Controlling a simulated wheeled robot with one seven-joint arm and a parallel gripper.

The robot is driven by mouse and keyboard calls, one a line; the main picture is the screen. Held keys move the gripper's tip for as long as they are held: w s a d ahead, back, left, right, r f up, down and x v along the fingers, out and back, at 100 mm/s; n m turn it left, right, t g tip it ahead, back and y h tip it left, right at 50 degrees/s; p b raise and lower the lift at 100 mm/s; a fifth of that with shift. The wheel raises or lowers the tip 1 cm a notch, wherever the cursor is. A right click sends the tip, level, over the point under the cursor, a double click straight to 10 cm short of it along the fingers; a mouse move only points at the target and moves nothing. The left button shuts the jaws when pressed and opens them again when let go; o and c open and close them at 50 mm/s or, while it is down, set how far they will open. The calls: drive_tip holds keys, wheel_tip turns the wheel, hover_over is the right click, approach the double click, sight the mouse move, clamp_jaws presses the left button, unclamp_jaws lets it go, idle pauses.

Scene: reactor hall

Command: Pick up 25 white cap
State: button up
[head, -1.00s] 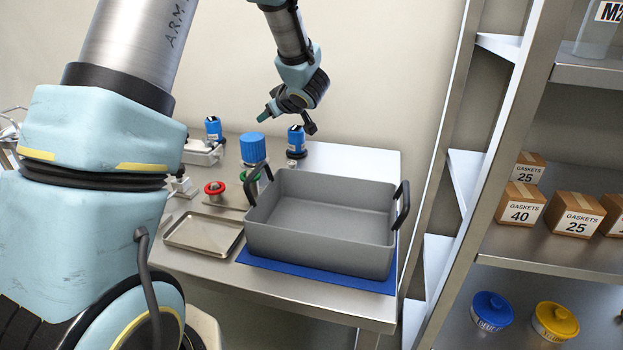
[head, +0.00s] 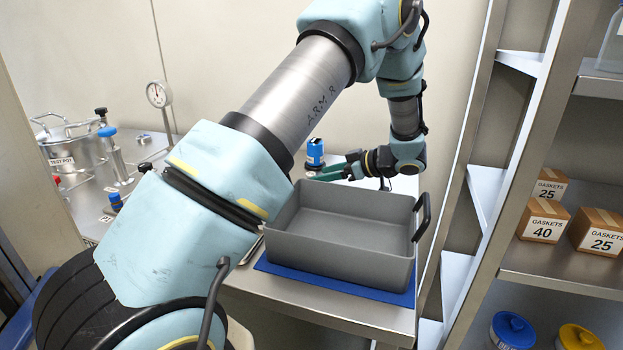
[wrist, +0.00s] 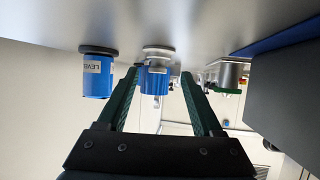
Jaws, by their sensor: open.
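My gripper (head: 326,173) is low over the bench behind the grey tub, its green fingers pointing left. In the wrist view, which shows the bench upside down, the fingers (wrist: 158,98) are open with nothing touching them. A small pale round piece (wrist: 158,51) sits on the bench in the gap between them, ahead of the tips; it may be the white cap, but no 25 is readable on it. A ribbed blue cap (wrist: 154,81) shows in line with it, apparently behind.
A blue LEVEL unit (wrist: 97,77) on a black base stands beside the pale piece; it also shows in the head view (head: 315,152). The grey tub (head: 345,262) on a blue mat (head: 340,290) is close by. A green-rimmed fitting (wrist: 229,77) stands farther off. Shelving (head: 560,270) is at right.

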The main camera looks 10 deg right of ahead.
sight(311, 174)
drive_tip(key=p+x, duration=0.1)
drive_tip(key=x, duration=0.1)
drive_tip(key=p+x, duration=0.1)
drive_tip(key=x, duration=0.1)
drive_tip(key=shift+w+r, duration=0.15)
drive_tip(key=shift+r, duration=0.25)
drive_tip(key=shift+w+a+f, duration=0.35)
drive_tip(key=shift+f, duration=0.05)
drive_tip(key=shift+c, duration=0.4)
clamp_jaws()
